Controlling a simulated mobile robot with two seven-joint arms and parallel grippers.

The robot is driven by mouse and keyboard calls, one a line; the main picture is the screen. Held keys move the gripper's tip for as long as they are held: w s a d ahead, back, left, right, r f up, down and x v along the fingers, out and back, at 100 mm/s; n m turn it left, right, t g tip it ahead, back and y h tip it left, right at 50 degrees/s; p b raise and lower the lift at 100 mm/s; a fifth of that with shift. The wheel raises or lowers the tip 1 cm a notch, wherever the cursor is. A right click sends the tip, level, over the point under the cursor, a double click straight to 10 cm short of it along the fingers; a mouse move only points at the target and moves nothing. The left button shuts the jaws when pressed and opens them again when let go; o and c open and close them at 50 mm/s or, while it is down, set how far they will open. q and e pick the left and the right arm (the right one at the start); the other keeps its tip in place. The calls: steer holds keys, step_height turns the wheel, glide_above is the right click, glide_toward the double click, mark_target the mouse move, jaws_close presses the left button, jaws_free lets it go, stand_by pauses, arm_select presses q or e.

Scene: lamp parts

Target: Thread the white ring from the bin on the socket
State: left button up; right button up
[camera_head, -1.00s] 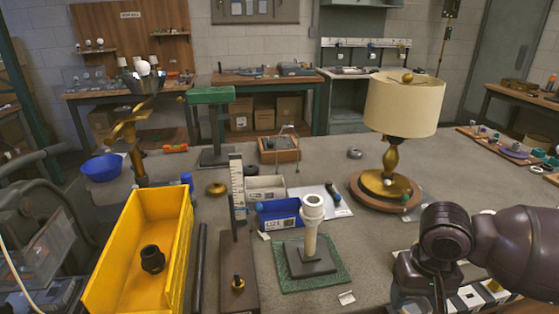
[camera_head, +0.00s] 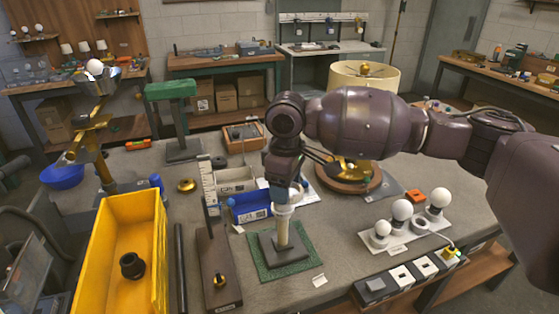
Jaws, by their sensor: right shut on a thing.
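The white socket (camera_head: 283,211) stands upright on a cream post with a dark square base (camera_head: 284,251) on a green mat (camera_head: 250,262). In the earlier head view a white ring-like piece tops it; now its upper part is hidden by my right gripper. My right gripper (camera_head: 284,196) points down at the socket's top, shut on what appears to be that white ring; the contact itself is mostly hidden. The yellow bin (camera_head: 88,262) at left holds a black ring-shaped part (camera_head: 132,265) and no white ring that I can see. My left gripper is not in view.
A blue bin (camera_head: 248,207) stands just behind the socket. Bulbs on a white plate (camera_head: 404,226) are to the right. The lamp (camera_head: 346,173) is partly behind my right arm.

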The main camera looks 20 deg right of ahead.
steer(key=w+r+n, duration=0.1)
steer(key=n, duration=0.1)
steer(key=r+n+p, duration=0.1)
steer(key=n, duration=0.1)
steer(key=shift+w+a+r, duration=0.15)
steer(key=shift+w+a, duration=0.05)
steer(key=shift+w, duration=0.2)
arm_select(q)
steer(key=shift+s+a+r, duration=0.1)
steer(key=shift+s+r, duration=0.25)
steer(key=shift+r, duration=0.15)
arm_select(e)
steer(key=n, duration=0.1)
steer(key=w+n, duration=0.1)
steer(key=shift+a+r+n, duration=0.1)
steer(key=shift+r+n, duration=0.25)
steer(key=shift+n, duration=0.05)
steer(key=shift+f, duration=0.1)
step_height(320, 180, down, 2)
steer(key=shift+f+b, duration=0.2)
steer(key=shift+b, duration=0.8)
steer(key=shift+f+b, duration=1.05)
steer(key=shift+f, duration=0.05)
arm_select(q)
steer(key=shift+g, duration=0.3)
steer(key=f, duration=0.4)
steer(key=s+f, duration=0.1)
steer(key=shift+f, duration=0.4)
